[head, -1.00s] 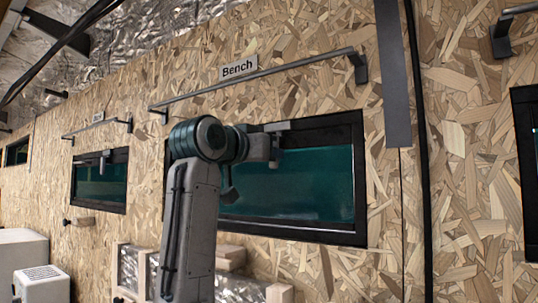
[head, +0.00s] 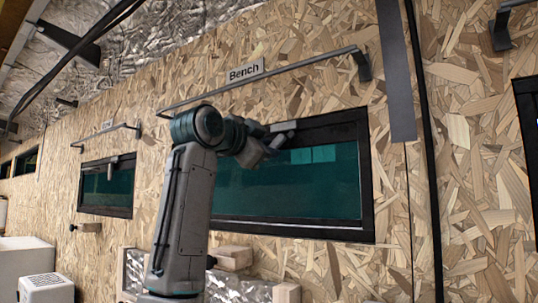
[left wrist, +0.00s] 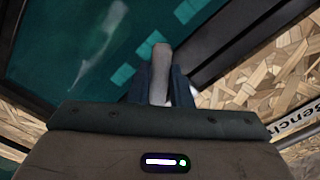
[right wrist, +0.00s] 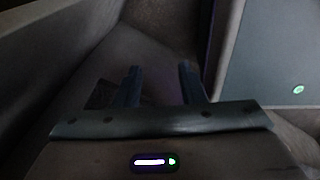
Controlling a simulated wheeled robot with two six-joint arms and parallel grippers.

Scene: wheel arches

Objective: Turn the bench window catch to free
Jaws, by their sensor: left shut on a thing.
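The bench window (head: 300,187) is a dark-framed, teal-glazed window under the "Bench" label (head: 245,71). Its catch (head: 284,126) has a grey mount at the top of the frame. My left gripper (head: 268,148) is at the catch, just below the mount, and hides most of the lever in the head view. In the left wrist view the pale lever (left wrist: 160,62) stands between the two dark fingers of my left gripper (left wrist: 159,84), which are shut on it. My right gripper (right wrist: 160,85) shows only in the right wrist view, open and empty.
A grey rail (head: 270,80) runs along the wall above the window. A second window (head: 107,186) with its own rail is farther left. Wooden blocks (head: 234,257) stick out below the bench window. White boxes (head: 25,262) stand at lower left.

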